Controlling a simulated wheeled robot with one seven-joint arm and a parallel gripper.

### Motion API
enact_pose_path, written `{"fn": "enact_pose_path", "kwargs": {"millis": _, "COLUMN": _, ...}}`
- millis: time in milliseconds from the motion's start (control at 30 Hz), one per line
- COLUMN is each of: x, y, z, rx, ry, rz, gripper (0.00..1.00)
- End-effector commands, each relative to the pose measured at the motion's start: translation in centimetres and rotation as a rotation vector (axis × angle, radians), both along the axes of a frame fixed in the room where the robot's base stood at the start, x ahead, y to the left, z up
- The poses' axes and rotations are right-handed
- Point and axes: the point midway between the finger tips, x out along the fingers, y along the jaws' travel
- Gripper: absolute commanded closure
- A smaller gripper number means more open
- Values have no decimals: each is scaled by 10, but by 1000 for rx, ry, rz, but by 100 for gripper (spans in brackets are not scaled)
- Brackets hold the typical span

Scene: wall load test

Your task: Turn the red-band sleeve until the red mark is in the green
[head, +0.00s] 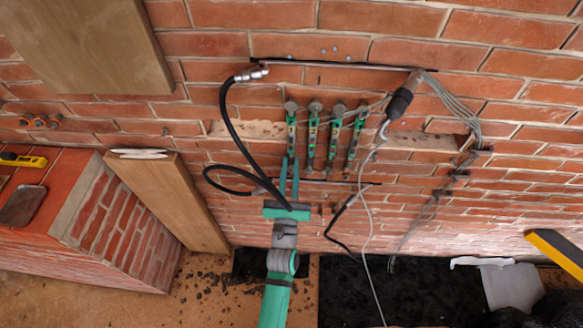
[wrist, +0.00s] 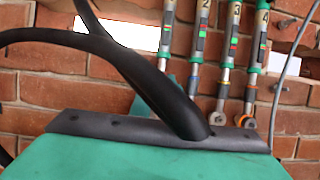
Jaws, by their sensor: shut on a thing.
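Several slim green-and-grey gauges hang side by side on the brick wall. The leftmost gauge (head: 291,122) has my gripper (head: 290,160) at its lower end, with the two teal fingers around it. The jaws are shut on its lower sleeve, as far as I can tell. In the wrist view, this gauge (wrist: 166,40) shows a green mark. The gauges numbered 2 (wrist: 199,42), 3 (wrist: 232,45) and 4 (wrist: 261,48) show small green and red marks. The red band and the gripped part are hidden by the hose and gripper body, so I cannot read the mark's position.
A black hose (head: 232,118) loops close in front of my gripper and crosses the wrist view. A cable bundle (head: 462,110) and a loose grey cable (head: 364,200) hang to the right. A wooden board (head: 172,200) leans at the left.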

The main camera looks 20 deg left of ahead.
Motion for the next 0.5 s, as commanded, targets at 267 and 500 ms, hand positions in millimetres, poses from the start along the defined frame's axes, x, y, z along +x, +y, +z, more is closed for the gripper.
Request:
{"fn": "enact_pose_path", "kwargs": {"millis": 267, "x": 0, "y": -1, "z": 0, "rx": 1, "ry": 0, "rz": -73, "gripper": 100}}
{"fn": "enact_pose_path", "kwargs": {"millis": 500, "x": 0, "y": 1, "z": 0, "rx": 1, "ry": 0, "rz": -124, "gripper": 100}}
